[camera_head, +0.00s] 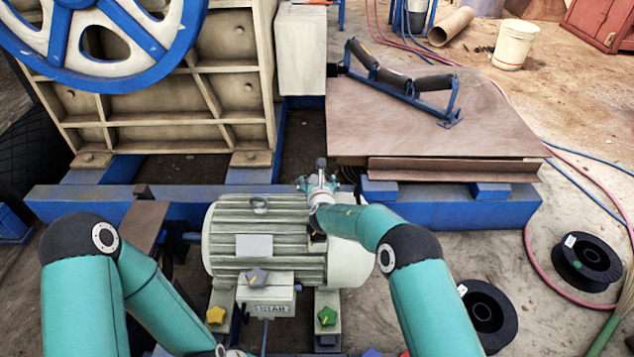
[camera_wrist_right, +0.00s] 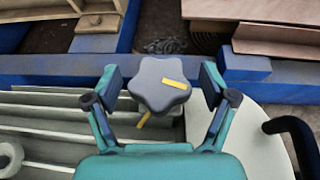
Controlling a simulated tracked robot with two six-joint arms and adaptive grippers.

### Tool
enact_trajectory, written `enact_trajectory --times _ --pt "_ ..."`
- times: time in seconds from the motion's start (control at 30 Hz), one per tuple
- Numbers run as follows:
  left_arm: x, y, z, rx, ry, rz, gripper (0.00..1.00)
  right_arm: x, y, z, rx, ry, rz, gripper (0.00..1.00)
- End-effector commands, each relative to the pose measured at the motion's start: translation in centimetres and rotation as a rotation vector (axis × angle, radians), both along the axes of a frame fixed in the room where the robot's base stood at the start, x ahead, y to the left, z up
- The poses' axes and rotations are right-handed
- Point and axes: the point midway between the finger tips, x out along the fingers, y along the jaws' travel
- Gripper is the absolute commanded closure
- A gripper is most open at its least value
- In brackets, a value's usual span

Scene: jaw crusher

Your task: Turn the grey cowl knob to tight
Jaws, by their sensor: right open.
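The grey cowl knob (camera_wrist_right: 155,88), star-shaped with a yellow bar on its face, sits between the fingers of my right gripper (camera_wrist_right: 162,84) in the right wrist view. The bar points to the right and slightly down. A second yellow mark (camera_wrist_right: 144,120) shows just below the knob, out of line with the bar. My right gripper is open, one finger on each side of the knob; I cannot tell whether either touches it. In the head view my right gripper (camera_head: 319,185) is over the far side of the motor (camera_head: 285,230), and I cannot make out the knob there.
Another grey star knob (camera_head: 257,277) is on the motor's terminal box. A yellow knob (camera_head: 216,315), a green knob (camera_head: 327,317) and a blue knob (camera_head: 372,352) are nearby. A blue frame beam (camera_head: 440,212) runs behind the motor. Black spools (camera_head: 587,262) lie at the right.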

Motion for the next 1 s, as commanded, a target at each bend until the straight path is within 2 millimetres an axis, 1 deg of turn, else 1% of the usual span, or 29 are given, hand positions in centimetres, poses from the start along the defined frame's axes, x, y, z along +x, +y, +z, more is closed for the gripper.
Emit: enact_trajectory --times 0.27,0.3,0.57,0.6,0.67,0.87,1.0 --pt "0.0 0.01 -0.01 0.0 0.0 0.0 0.6 0.12 -0.01 -0.02 0.0 0.0 0.0 0.16" --pt "0.0 0.0 -0.01 0.0 0.0 0.0 0.6 0.12 0.0 -0.02 0.0 0.0 0.0 0.18" --pt "0.0 0.01 -0.01 0.0 0.0 0.0 0.6 0.11 0.0 0.0 0.0 0.0 0.0 0.61" --pt "0.0 0.01 -0.01 0.0 0.0 0.0 0.6 0.1 0.01 -0.01 0.0 0.0 0.0 0.68" --pt "0.0 0.01 -0.01 0.0 0.0 0.0 0.6 0.11 0.01 0.0 0.0 0.0 0.0 0.77" --pt "0.0 0.0 0.11 0.0 0.0 0.0 0.6 0.14 0.16 0.09 0.002 -0.004 -0.027 0.77" --pt "0.0 0.0 0.27 0.0 0.0 0.0 0.6 0.2 0.23 0.16 0.003 -0.007 -0.104 0.78"
